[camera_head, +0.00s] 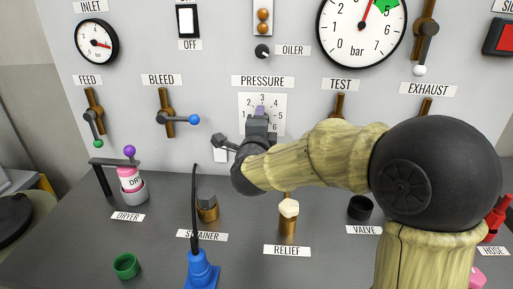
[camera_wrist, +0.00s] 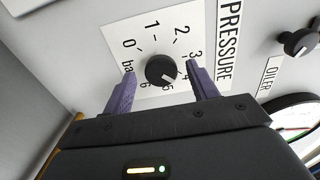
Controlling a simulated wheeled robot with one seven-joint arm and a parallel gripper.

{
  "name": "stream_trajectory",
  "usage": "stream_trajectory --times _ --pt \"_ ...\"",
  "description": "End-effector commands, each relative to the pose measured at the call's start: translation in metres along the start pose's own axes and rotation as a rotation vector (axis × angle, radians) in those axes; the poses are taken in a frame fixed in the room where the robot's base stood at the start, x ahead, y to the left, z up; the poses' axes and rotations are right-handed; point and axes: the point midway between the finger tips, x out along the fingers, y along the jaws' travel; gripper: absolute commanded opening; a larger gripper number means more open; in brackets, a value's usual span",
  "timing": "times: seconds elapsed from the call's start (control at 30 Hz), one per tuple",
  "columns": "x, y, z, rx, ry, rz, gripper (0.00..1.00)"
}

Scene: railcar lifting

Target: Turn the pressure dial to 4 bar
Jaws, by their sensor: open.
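The pressure dial (camera_wrist: 161,70) is a round black knob on a white scale plate numbered 0 to 6 in the wrist view. Its white mark points to the lower right, seemingly between 4 and 5, but I cannot read it exactly. My gripper (camera_wrist: 160,68) is open, with one purple finger on each side of the knob and a visible gap to each. Whether the fingertips reach to the knob's depth is unclear. In the head view my gripper (camera_head: 259,112) is in front of the pressure plate (camera_head: 279,101) and hides the knob.
A large bar gauge (camera_head: 345,30) with a red needle and green band is partly cut off at the top. The small oiler knob (camera_head: 262,51) is above the pressure label. The bleed lever (camera_head: 180,119) is to the left. The relief fitting (camera_head: 288,216) stands on the bench below my arm.

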Motion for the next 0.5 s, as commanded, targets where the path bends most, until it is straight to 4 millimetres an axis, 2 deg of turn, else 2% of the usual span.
stream_trajectory --times 0.5 --pt "-0.099 0.0 0.001 -0.003 -0.003 -0.003 0.58"
